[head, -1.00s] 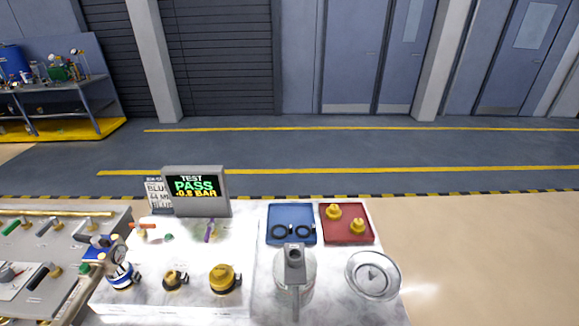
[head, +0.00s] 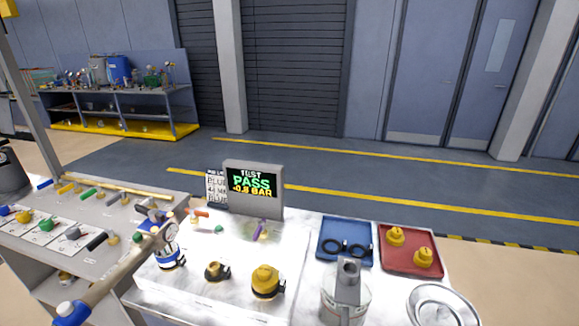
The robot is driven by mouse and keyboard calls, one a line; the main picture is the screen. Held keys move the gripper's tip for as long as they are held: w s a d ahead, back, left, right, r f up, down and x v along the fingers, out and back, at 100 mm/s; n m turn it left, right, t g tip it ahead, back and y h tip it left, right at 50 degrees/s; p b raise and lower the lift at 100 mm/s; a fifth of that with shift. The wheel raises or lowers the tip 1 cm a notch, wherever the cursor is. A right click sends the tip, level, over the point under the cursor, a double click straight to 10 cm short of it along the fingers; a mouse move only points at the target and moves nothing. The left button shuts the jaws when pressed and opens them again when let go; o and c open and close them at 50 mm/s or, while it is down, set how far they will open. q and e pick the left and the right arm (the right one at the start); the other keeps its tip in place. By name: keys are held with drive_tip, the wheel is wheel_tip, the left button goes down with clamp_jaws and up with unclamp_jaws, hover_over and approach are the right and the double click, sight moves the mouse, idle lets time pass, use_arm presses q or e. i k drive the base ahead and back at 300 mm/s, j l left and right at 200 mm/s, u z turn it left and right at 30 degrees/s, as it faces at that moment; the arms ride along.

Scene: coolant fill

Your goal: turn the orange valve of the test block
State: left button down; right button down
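The orange valve handle (head: 200,213) shows near the back of the white test block (head: 225,258), left of the display. It is small, and its exact turn angle is hard to tell. The display (head: 253,188) behind the block reads TEST PASS and -0.8 BAR. A round gauge (head: 170,228) on a blue-and-white striped fitting (head: 170,258) stands at the block's left, in front of the valve. A green knob (head: 219,229) and a purple lever (head: 260,230) are also on the block. Neither of my grippers is in view.
A dark fitting (head: 216,271) and a yellow cap (head: 266,279) stand at the block's front. Right of it are a blue tray (head: 322,252) with black rings, a red tray (head: 437,270) with yellow caps, and a metal jug (head: 343,302). A crowded grey bench (head: 140,200) adjoins at left.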

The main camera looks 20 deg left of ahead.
sight(193, 212)
drive_tip(key=u, duration=1.25)
